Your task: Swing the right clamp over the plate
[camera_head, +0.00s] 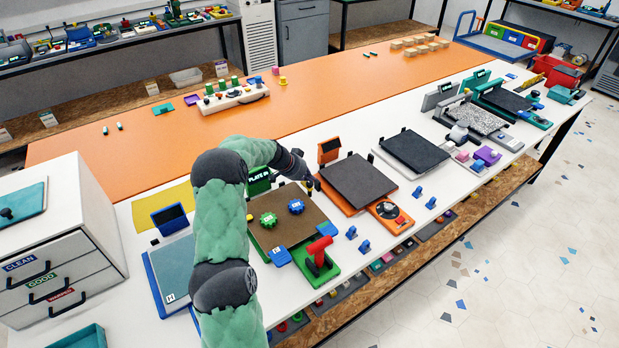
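The brown plate (285,228) lies on the green printer under a "PLATE IN" sign (259,179), with a green gear (268,220) and a blue gear (296,206) on it. A blue block (326,229) at its front right corner looks like the right clamp; whether it lies over the plate is too small to tell. A similar blue block (280,257) sits at the front left corner. A red handle (318,250) stands on the green base between them. My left gripper (303,177) is above the plate's back right corner, its fingers too small to read.
The orange printer (330,192) with a dark plate (358,182) stands close on the right. Loose blue pieces (351,232) lie at the table's front edge. A blue-grey panel (175,268) and a white drawer cabinet (62,255) are on the left.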

